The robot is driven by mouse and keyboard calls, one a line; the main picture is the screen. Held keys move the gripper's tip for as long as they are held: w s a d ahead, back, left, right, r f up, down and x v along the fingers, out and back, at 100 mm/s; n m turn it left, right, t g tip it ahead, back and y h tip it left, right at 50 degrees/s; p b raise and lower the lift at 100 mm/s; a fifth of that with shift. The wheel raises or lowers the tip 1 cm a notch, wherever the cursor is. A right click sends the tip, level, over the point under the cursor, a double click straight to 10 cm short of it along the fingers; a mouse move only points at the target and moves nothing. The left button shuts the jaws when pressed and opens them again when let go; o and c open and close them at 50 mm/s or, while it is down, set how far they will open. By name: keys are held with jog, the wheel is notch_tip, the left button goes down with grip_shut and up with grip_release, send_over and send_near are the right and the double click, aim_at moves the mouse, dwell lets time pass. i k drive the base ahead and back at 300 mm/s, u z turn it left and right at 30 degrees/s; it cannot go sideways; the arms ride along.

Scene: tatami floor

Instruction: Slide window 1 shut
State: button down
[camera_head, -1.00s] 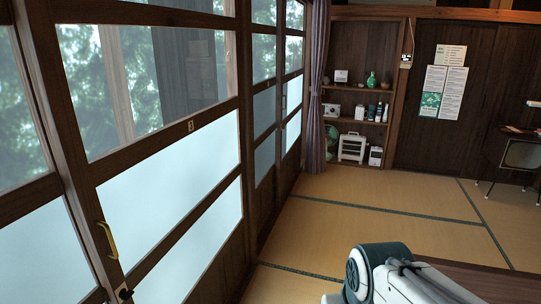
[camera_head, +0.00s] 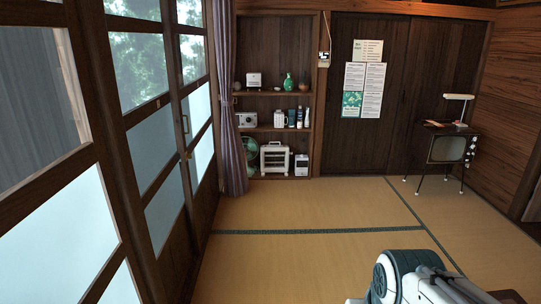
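Sliding window panels with dark wooden frames run along the left wall. The nearest panel (camera_head: 58,240) has frosted lower glass and is cut off by the left edge. A farther panel (camera_head: 148,155) stands beyond a dark upright, with trees showing through its upper glass. The farthest panel (camera_head: 202,118) is beside the curtain. My gripper is out of view; only part of my white and teal arm shows at bottom right.
A purple curtain (camera_head: 230,110) hangs at the far end of the windows. Shelves (camera_head: 275,94) hold small items, with a heater (camera_head: 274,158) and green fan below. A small television (camera_head: 448,149) stands at right. The tatami floor (camera_head: 300,210) is clear.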

aim_at(192, 103)
jog(key=z, duration=0.1)
jog(key=i, duration=1.6)
jog(key=u, duration=0.4)
jog(key=i, duration=1.6)
jog(key=u, duration=0.8)
jog(key=i, duration=1)
jog(key=u, duration=0.3)
